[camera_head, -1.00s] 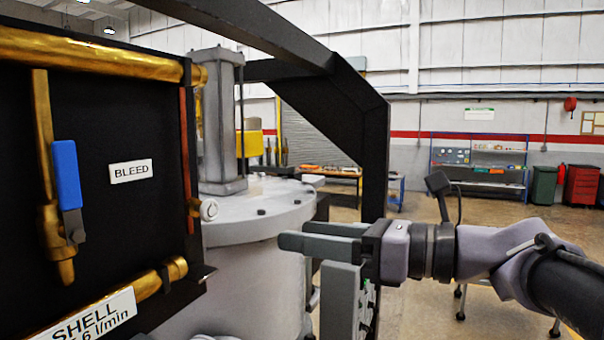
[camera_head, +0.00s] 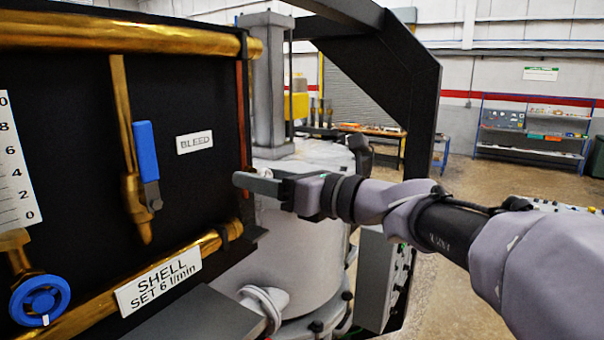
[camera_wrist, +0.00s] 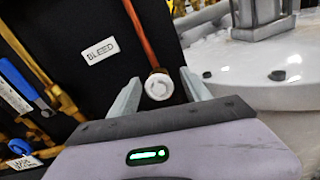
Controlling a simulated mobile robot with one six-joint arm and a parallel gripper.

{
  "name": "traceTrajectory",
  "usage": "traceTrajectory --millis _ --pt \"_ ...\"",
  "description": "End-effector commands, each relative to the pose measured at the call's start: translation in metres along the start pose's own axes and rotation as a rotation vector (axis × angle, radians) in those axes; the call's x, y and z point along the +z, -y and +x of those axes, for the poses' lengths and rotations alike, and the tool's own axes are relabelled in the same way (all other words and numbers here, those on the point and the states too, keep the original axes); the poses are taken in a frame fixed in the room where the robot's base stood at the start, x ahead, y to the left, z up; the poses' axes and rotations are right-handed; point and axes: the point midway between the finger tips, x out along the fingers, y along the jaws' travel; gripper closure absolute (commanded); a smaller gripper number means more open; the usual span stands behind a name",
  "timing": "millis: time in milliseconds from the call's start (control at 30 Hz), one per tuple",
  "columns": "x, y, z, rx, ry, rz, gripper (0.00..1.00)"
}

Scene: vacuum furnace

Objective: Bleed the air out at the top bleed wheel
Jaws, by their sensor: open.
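The small pale bleed wheel (camera_wrist: 159,87) sits at the lower end of a thin copper pipe (camera_wrist: 139,33) on the right edge of the black panel. My gripper (camera_wrist: 161,77) is open, with one finger on each side of the wheel in the wrist view. I cannot tell whether the fingers touch it. In the head view my gripper (camera_head: 243,180) reaches to the panel's right edge and hides the wheel. A white BLEED label (camera_head: 195,142) is on the panel left of the pipe.
A blue-handled lever valve (camera_head: 147,152) hangs left of the label. A blue handwheel (camera_head: 40,300) is at lower left. Brass pipes cross above and below. A grey vessel (camera_head: 300,240) and black frame (camera_head: 425,120) stand behind my gripper.

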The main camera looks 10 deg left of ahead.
Motion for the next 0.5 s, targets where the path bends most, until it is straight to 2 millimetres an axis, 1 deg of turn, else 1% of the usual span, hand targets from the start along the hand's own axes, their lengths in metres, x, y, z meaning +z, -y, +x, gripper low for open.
traceTrajectory --millis 167,200,267,300,367,400,433,467,500 --pt "-0.0001 0.0 -0.0002 0.0 0.0 -0.001 0.44" --pt "-0.0001 0.0 -0.0002 0.0 0.0 -0.001 0.52" --pt "-0.0001 0.0 -0.0003 0.0 0.0 -0.001 0.64" --pt "-0.0001 0.0 -0.0004 0.0 0.0 -0.001 0.72" --pt "0.0 -0.0001 -0.0004 0.0 0.0 -0.001 0.83" --pt "0.0 -0.0001 -0.0004 0.0 0.0 -0.001 0.91" --pt "0.0 -0.0001 -0.0004 0.0 0.0 -0.001 0.97" --pt "0.0 -0.0001 -0.0005 0.0 0.0 -0.001 1.0" --pt "0.0 -0.0001 -0.0005 0.0 0.0 -0.001 1.0"
